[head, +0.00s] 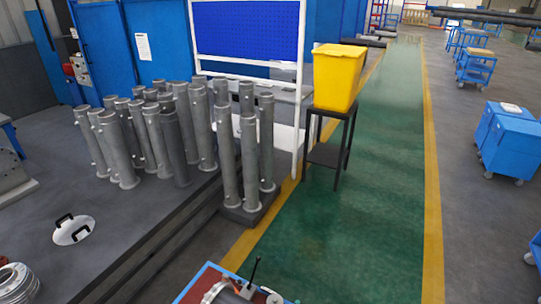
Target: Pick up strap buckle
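I cannot make out a strap buckle in the head view. Neither of my grippers is in view.
Several upright grey flanged tubes (175,140) stand on a dark platform at left. A yellow bin (338,78) sits on a black stand (328,155). A white disc with black handles (73,230) lies at left. Blue carts (508,140) stand at right.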

